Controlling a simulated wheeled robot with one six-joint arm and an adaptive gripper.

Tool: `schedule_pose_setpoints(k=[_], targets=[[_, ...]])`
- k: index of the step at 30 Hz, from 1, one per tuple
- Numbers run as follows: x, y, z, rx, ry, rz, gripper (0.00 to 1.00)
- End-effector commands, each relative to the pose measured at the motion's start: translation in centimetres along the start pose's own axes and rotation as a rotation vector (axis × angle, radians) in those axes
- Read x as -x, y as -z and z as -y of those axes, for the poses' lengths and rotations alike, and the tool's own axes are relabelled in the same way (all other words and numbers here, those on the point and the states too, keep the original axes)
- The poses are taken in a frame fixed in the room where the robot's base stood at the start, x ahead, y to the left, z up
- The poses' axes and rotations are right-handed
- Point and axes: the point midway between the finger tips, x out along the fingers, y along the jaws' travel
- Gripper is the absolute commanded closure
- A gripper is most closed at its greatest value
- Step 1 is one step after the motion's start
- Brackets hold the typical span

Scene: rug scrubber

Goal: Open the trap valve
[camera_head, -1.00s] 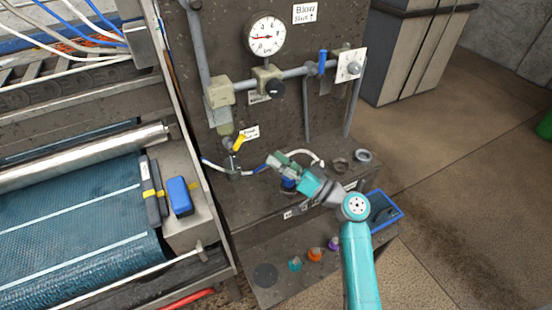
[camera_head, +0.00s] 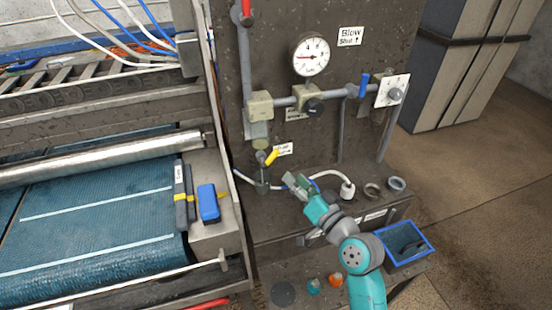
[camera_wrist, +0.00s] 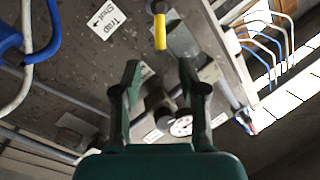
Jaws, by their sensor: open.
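The trap valve has a yellow handle (camera_head: 272,157) on a pipe fitting low on the dark panel, beside a small white label (camera_head: 283,149). In the wrist view the yellow handle (camera_wrist: 160,32) hangs at the top middle, and the label (camera_wrist: 108,18) reads "Trap" and "Shut" with an arrow. My gripper (camera_head: 296,182) is just right of and below the handle in the head view. In the wrist view my gripper (camera_wrist: 159,72) has its fingers apart and nothing between them. The handle is beyond the fingertips, apart from them.
A gauge (camera_head: 311,57), a pipe with a blue handle (camera_head: 364,85) and a dark knob (camera_head: 314,106) are above. A white hose end (camera_head: 347,190) and rings (camera_head: 396,184) lie on the ledge. A blue bin (camera_head: 406,243) stands right. The roller machine (camera_head: 100,160) is left.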

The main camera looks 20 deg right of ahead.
Motion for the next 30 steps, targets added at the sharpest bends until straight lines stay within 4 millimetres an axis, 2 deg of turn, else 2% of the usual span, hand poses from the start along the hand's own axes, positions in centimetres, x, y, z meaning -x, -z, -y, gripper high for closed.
schedule_pose_setpoints(k=[12, 18, 24, 30], targets=[[-6.8, 0.0, 0.1, 0.001, 0.003, 0.002, 0.58], [-9.3, 0.0, 0.1, 0.001, 0.002, 0.001, 0.58], [-10.2, -0.1, 0.0, 0.001, 0.002, 0.002, 0.58], [-10.2, -0.1, 0.0, 0.0, 0.001, 0.002, 0.58]])
